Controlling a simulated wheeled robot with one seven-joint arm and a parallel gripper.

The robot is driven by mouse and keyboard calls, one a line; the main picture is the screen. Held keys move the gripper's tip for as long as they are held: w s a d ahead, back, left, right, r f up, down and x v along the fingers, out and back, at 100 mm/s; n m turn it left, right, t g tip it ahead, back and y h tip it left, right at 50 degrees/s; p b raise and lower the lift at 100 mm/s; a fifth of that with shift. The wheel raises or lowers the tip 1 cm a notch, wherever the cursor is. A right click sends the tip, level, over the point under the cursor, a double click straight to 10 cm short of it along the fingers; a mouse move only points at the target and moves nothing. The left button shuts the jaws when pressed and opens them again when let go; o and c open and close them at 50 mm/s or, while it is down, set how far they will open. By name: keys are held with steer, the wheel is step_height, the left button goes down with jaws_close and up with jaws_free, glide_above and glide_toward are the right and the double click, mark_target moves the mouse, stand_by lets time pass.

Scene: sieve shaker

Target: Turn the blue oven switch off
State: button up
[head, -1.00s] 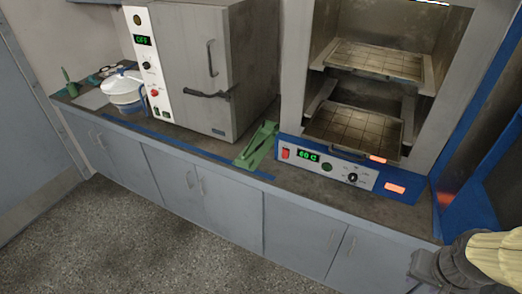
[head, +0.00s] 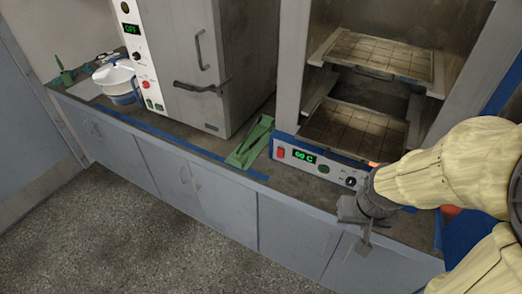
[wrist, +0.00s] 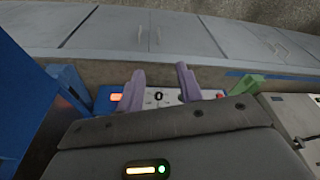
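The blue oven stands at the right with its door open. The switch's position is too small to tell. My gripper (head: 355,226) is in front of the panel's right end, to the right of the switch. In the wrist view its two fingers (wrist: 162,80) are apart with nothing held between them, and the panel's knob (wrist: 158,96) shows between them.
A green tool (head: 250,143) lies on the counter left of the panel. A white oven (head: 190,70) with an OFF display stands further left, past it a white-and-blue pot (head: 118,82). Racks (head: 375,55) sit inside the open blue oven.

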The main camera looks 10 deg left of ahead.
steer(key=shift+w+a, duration=0.15)
steer(key=shift+w, duration=0.25)
steer(key=shift+o, duration=0.4)
steer(key=shift+s, duration=0.15)
steer(key=shift+o, duration=0.6)
steer(key=w+a+f+n+h+b, duration=0.1)
steer(key=w+a+f+n+h, duration=0.15)
steer(key=w+f+n, duration=0.3)
steer(key=w+a+f+n+t+h+b, duration=0.1)
steer(key=w+f+n+h, duration=0.3)
steer(key=f+n, duration=0.15)
steer(key=w+a+f+n+h+b, duration=0.1)
steer(key=w+a+f+n+h, duration=0.1)
steer(key=w+f+n+h, duration=0.25)
steer(key=w+a+f+n+t+y, duration=0.1)
steer(key=w+a+n+t+y, duration=0.1)
steer(key=a+n+t, duration=0.4)
steer(key=w+a+f+n+t+y+b, duration=0.1)
steer(key=w+a+n+t, duration=0.4)
steer(key=a+n, duration=0.5)
steer(key=a+f+t+y, duration=0.1)
steer(key=a+t+y, duration=0.1)
steer(key=a, duration=0.3)
steer(key=shift+a+f+n, duration=0.15)
steer(key=shift+a+n, duration=0.2)
